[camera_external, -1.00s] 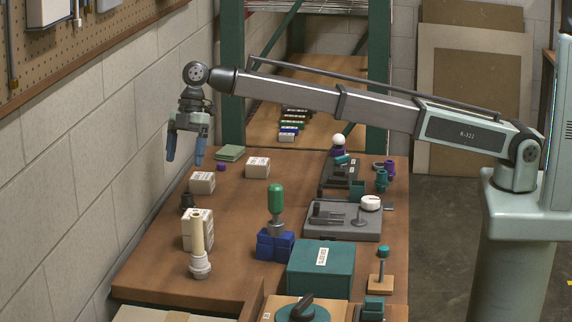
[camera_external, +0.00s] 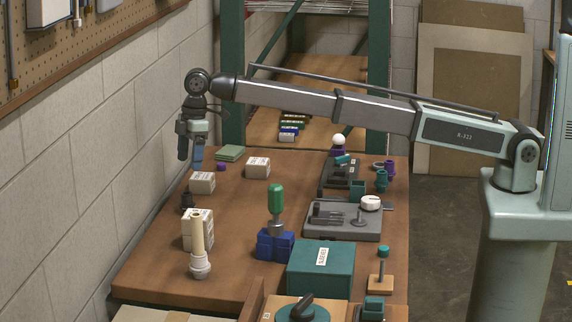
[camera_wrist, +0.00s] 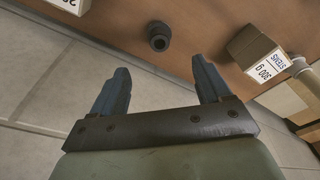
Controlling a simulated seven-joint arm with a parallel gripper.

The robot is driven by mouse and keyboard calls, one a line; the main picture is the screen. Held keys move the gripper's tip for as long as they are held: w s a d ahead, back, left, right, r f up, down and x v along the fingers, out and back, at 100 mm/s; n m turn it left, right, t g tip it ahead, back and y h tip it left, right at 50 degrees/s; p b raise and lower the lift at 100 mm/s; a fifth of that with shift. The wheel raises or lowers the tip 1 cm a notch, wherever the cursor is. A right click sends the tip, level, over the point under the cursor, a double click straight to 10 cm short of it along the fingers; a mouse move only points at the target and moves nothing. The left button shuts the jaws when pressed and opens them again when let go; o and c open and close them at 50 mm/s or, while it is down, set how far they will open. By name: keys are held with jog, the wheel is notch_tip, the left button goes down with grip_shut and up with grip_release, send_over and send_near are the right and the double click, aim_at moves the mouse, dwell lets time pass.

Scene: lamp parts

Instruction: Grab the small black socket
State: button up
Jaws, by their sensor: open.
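The small black socket (camera_external: 187,201) stands on the wooden bench near its left edge, just behind a cream box in the external view. In the wrist view the socket (camera_wrist: 159,36) is a dark round piece with a hole, beyond my fingertips and between their lines. My gripper (camera_external: 190,155) hangs above the bench's left edge, higher than the socket and apart from it. In the wrist view its two blue-grey fingers (camera_wrist: 160,78) are spread with nothing between them.
A cream box (camera_external: 197,230) with a pale lamp stem (camera_external: 198,245) in front stands close to the socket. A white box (camera_external: 202,183) is behind it. The block wall (camera_external: 70,190) runs along the bench's left side.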

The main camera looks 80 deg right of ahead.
aim_at(186, 204)
jog(key=f, duration=0.4)
jog(key=w+f, duration=0.1)
jog(key=f, duration=0.2)
jog(key=a+f, duration=0.1)
jog(key=f, duration=0.3)
jog(key=shift+w+a+f, duration=0.1)
jog(key=shift+w+f, duration=0.05)
jog(key=shift+f, duration=0.15)
jog(key=shift+c, duration=0.2)
jog(key=c, duration=1.1)
